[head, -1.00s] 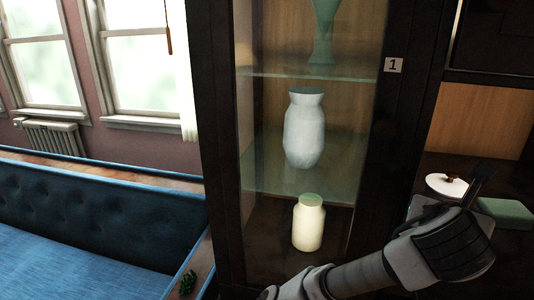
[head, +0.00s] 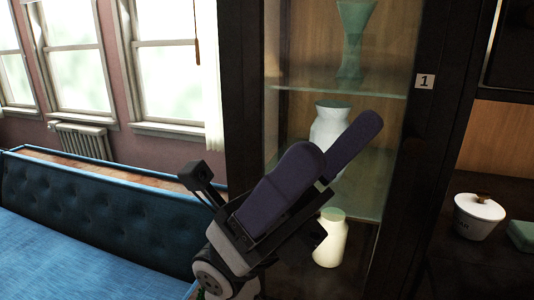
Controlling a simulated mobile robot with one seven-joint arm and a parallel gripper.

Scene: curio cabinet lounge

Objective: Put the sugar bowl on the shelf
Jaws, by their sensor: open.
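The sugar bowl (head: 477,222) is white, with a lid, a brown knob and dark lettering on its side. It stands upright on the dark counter (head: 455,268) at the right. The cabinet marked 1 has an upper glass shelf (head: 385,90) and a lower glass shelf (head: 372,198). My gripper (head: 338,152) is raised in front of this cabinet, well left of the bowl. Its two dark fingers are apart with nothing between them. It hides part of the lower shelf and the cabinet's left side. I cannot tell whether the glass front is closed.
A green vase (head: 352,45) stands on the upper shelf and a white vase (head: 328,122) on the lower one. A cream jar (head: 330,245) stands on the cabinet floor. A blue sofa (head: 90,215) fills the left.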

